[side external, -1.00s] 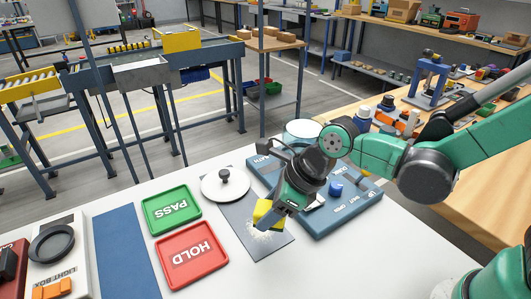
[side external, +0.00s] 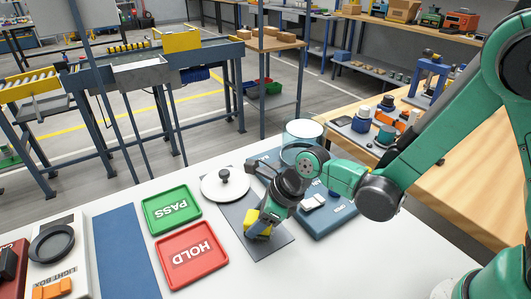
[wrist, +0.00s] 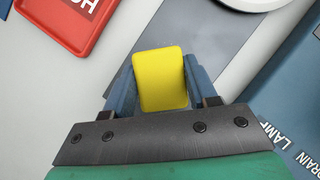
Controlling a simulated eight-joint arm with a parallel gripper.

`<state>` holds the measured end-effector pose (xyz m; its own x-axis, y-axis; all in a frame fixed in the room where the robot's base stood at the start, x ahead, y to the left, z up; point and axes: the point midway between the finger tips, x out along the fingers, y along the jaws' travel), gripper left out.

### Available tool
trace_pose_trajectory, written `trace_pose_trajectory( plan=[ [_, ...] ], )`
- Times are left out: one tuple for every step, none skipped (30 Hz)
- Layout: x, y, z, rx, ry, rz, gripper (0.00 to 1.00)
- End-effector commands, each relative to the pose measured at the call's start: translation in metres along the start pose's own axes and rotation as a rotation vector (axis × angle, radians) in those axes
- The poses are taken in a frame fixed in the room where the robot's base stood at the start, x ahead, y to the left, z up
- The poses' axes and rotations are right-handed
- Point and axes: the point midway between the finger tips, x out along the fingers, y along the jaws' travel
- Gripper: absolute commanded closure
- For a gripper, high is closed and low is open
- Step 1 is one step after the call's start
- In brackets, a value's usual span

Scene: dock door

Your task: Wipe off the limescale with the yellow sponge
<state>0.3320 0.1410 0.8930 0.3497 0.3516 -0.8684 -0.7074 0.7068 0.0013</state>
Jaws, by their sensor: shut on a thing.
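My gripper (side external: 259,226) is shut on the yellow sponge (wrist: 160,80), which sits between its two blue-grey fingers in the wrist view. In the side view the sponge (side external: 250,217) is low over the dark grey plate (side external: 279,242), partly hidden by the fingers. It looks to be at the plate's surface, but contact is hard to tell. No limescale shows on the visible parts of the plate; the area under the sponge and gripper is hidden.
A white disc with a black knob (side external: 224,185) lies at the plate's far end. A red HOLD tray (side external: 192,255) and green PASS tray (side external: 171,209) are to the left. A blue lettered unit (side external: 325,222) is close on the right.

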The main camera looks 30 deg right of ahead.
Motion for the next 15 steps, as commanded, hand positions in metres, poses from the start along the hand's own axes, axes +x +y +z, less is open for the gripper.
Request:
trace_pose_trajectory(
  plan=[
    [0.002,-0.004,0.003,0.001,-0.001,-0.001,0.91],
    [0.003,-0.006,0.004,0.002,-0.001,-0.001,0.91],
    [0.004,-0.008,0.006,0.001,-0.001,-0.002,0.91],
    [0.004,-0.01,0.008,0.001,-0.002,-0.002,0.91],
    [0.005,-0.012,0.009,0.001,-0.002,-0.002,0.91],
    [0.007,-0.015,0.011,0.0,-0.002,-0.002,0.91],
    [0.008,-0.016,0.013,0.0,-0.002,-0.002,0.91],
    [0.009,-0.018,0.015,0.0,-0.002,-0.002,0.91],
    [0.01,-0.021,0.017,0.0,-0.002,-0.002,0.91],
    [0.011,-0.023,0.019,0.0,-0.002,-0.002,0.91],
    [0.012,-0.025,0.02,0.001,-0.002,-0.002,0.91],
    [0.011,-0.024,0.02,0.0,-0.002,-0.002,0.91],
    [0.01,-0.021,0.018,-0.001,-0.002,-0.001,0.91],
    [0.009,-0.019,0.016,-0.001,-0.002,-0.001,0.91],
    [0.008,-0.016,0.013,-0.002,-0.002,-0.001,0.91]
  ],
)
